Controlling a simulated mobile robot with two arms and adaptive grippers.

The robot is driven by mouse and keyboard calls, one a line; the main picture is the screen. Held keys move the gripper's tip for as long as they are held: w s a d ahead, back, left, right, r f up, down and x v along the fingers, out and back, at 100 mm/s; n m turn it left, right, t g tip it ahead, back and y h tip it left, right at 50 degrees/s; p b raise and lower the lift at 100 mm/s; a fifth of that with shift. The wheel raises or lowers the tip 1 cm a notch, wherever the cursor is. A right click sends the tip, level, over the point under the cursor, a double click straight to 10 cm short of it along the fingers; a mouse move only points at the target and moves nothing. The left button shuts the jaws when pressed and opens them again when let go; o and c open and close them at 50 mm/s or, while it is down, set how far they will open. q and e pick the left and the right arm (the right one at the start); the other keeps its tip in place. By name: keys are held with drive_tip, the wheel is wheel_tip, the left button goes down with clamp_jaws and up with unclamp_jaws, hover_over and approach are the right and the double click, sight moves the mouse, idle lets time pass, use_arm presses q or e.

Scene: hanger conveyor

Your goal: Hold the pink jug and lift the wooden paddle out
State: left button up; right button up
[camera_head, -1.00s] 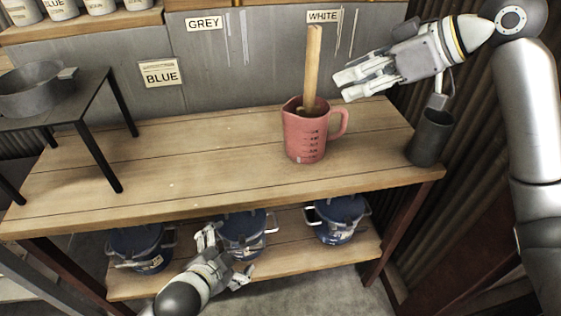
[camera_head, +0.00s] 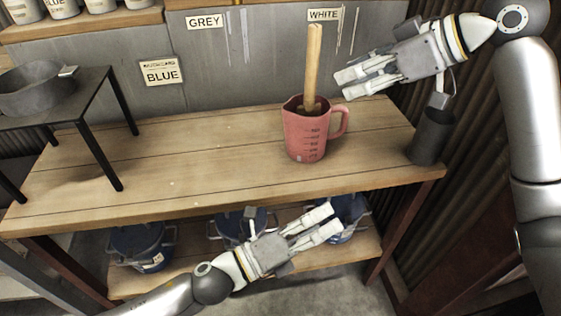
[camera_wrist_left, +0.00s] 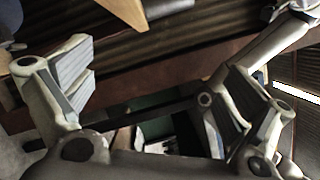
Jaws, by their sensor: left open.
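The pink jug (camera_head: 305,138) stands upright on the wooden workbench, its handle to the right. The wooden paddle (camera_head: 312,65) stands in it, nearly vertical, its handle rising above the rim and its lower end hidden inside. My right gripper (camera_head: 343,84) is open and empty, just right of the paddle and above the jug's handle, touching neither. My left gripper (camera_head: 328,221) is open and empty, in front of the bench's front edge and below the jug. Its two spread fingers also show in the left wrist view (camera_wrist_left: 165,85), with nothing between them.
A dark cylindrical holder (camera_head: 431,138) is at the bench's right end. A black stand (camera_head: 95,90) bearing a grey pan (camera_head: 35,90) is at the left. Blue pots (camera_head: 140,243) sit on the lower shelf. The bench top left of the jug is clear.

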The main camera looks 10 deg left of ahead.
use_arm(q)
wheel_tip(320, 180, up, 8)
drive_tip(key=d+r+t, duration=0.1)
drive_tip(key=d+t, duration=0.1)
drive_tip(key=t, duration=0.1)
drive_tip(key=m+t+y, duration=0.2)
drive_tip(key=m+y, duration=0.4)
drive_tip(key=y, duration=0.2)
approach(306, 134)
drive_tip(key=w+f, duration=0.2)
drive_tip(key=shift+w+d+f, duration=0.2)
drive_tip(key=shift+w+d, duration=0.15)
drive_tip(key=shift+w, duration=0.05)
drive_tip(key=shift+w+a+f+m, duration=0.2)
drive_tip(key=shift+a+f+m, duration=0.1)
drive_tip(key=shift+a, duration=0.15)
drive_tip(key=shift+w+d, duration=0.15)
drive_tip(key=shift+w, duration=0.4)
drive_tip(key=x, duration=0.9)
drive_tip(key=shift+w+d+f, duration=0.1)
drive_tip(key=shift+w, duration=0.2)
drive_tip(key=c, duration=1.2)
drive_tip(key=shift+c, duration=0.2)
